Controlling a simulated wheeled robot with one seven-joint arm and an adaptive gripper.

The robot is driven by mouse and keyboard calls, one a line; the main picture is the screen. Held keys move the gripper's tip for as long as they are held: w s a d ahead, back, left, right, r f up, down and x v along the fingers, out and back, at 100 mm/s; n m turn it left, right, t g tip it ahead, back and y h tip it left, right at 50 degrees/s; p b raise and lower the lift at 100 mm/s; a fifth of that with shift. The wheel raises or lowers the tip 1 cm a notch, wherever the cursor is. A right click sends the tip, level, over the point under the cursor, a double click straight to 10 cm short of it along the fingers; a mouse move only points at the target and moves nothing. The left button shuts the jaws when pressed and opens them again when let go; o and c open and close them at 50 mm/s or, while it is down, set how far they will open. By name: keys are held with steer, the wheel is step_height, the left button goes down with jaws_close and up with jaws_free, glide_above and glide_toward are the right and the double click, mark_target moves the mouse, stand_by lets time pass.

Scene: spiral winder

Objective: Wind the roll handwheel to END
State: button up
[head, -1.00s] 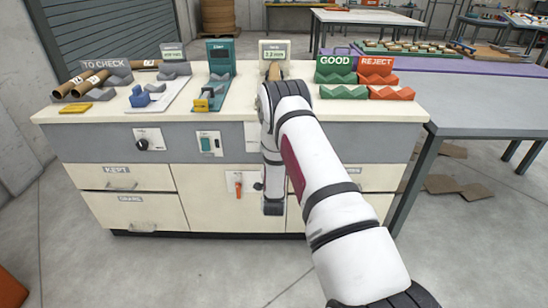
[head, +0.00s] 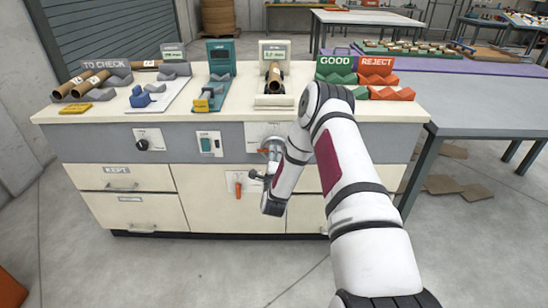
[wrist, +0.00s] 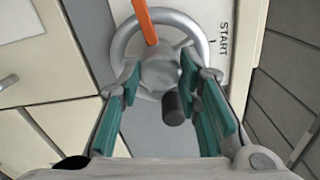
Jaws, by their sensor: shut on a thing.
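The roll handwheel (wrist: 203,44) is a grey ring with a round hub (wrist: 160,72), a dark knob (wrist: 173,110) and an orange pointer (wrist: 146,22). START is printed on the plate to its right; no END mark is readable. In the head view the handwheel (head: 272,147) sits on the bench's front panel, partly hidden by my arm. My gripper (wrist: 162,78) has its teal fingers on either side of the hub, shut on the handwheel. The dark knob hangs between the fingers, below the hub. In the head view the gripper is mostly hidden behind my wrist.
Above the wheel, a cardboard tube (head: 275,76) rests in a stand with a display (head: 274,52). An orange lever (head: 238,188) is on the front left of my wrist. Drawers (head: 122,178) lie flush below the panel. A grey table (head: 480,115) stands at the right.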

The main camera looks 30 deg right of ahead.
steer(key=shift+a+m, duration=0.1)
steer(key=shift+m, duration=0.5)
steer(key=o, duration=1.1)
steer(key=shift+o, duration=0.2)
steer(key=v, duration=1.2)
steer(key=shift+w, duration=0.1)
